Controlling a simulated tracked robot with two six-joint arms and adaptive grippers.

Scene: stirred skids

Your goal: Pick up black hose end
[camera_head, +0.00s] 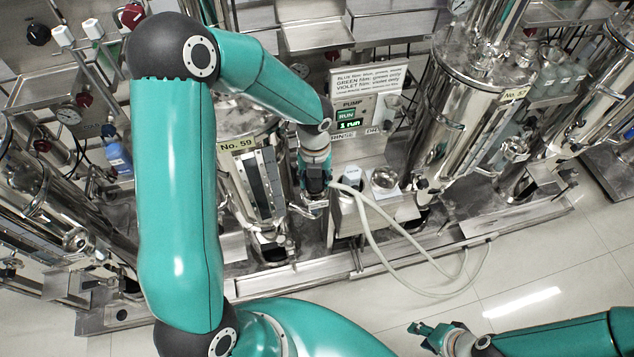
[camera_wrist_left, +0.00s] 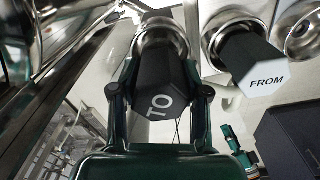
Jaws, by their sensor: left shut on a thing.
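A black hexagonal hose end marked "TO" (camera_wrist_left: 165,85) is between the fingers of my left gripper (camera_wrist_left: 160,100), which is shut on it. A metal collar (camera_wrist_left: 160,30) shows directly behind the hose end; I cannot tell whether the two are joined. In the head view my left gripper (camera_head: 316,185) points down in front of the pump station and mostly hides this hose end. A second black hose end marked "FROM" (camera_wrist_left: 252,62) sits beside it in another metal collar. My right gripper (camera_head: 428,334) is low at the right, away from the hose ends; its opening is unclear.
A pale hose (camera_head: 385,255) loops from the station over the floor. A metal cup (camera_head: 384,180) stands on the station's ledge. Steel vessels, No. 59 (camera_head: 238,145) and No. 57 (camera_head: 512,95), stand on either side. The tiled floor (camera_head: 540,265) is open at front right.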

